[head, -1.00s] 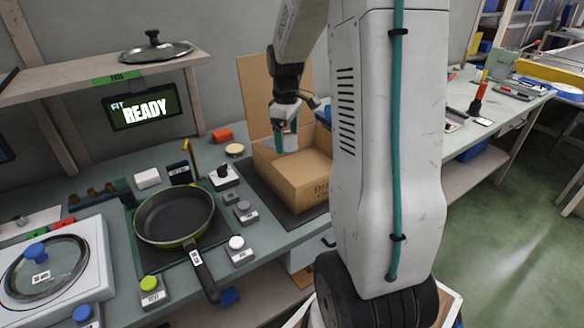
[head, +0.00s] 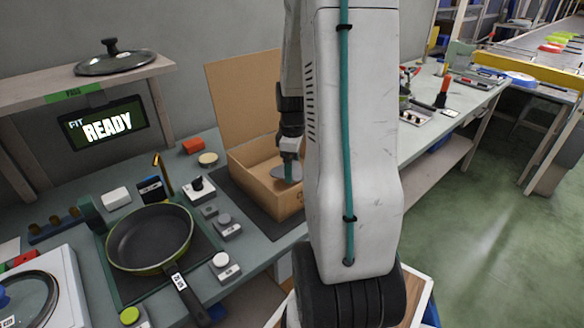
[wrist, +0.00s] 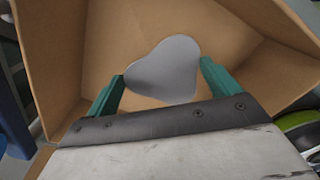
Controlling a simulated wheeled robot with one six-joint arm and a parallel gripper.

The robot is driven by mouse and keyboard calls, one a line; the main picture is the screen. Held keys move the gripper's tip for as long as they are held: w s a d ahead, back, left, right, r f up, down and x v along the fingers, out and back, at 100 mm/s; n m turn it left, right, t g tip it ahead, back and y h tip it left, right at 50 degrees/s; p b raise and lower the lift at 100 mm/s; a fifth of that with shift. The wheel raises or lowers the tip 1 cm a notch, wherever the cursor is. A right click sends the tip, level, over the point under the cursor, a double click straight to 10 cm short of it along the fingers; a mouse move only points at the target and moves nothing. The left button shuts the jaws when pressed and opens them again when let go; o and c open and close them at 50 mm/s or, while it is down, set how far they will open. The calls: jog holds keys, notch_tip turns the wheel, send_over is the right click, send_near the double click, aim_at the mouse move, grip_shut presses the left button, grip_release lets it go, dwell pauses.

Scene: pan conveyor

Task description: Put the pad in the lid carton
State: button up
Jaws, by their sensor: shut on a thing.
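The pad is a thin, flat, grey rounded piece (wrist: 168,68), seen in the wrist view between the green fingertips. My gripper (wrist: 162,72) is shut on it. In the head view my gripper (head: 288,170) points down into the open cardboard lid carton (head: 281,203), and the pad (head: 293,172) shows at its fingertips, inside the carton's walls. The wrist view shows the carton's brown walls (wrist: 58,50) around the pad. I cannot tell whether the pad touches the carton's floor. My arm hides the carton's right side in the head view.
The carton's raised flap (head: 240,95) stands behind it. A pan (head: 150,238) lies on the bench to the left, with several button boxes between. A glass lid (head: 115,62) rests on the shelf above a screen (head: 105,122) reading "FIT READY".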

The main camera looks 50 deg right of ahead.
jog(key=shift+f, duration=0.7)
jog(key=shift+f, duration=0.1)
jog(key=shift+f, duration=0.4)
jog(key=shift+f, duration=0.1)
jog(key=o, duration=0.7)
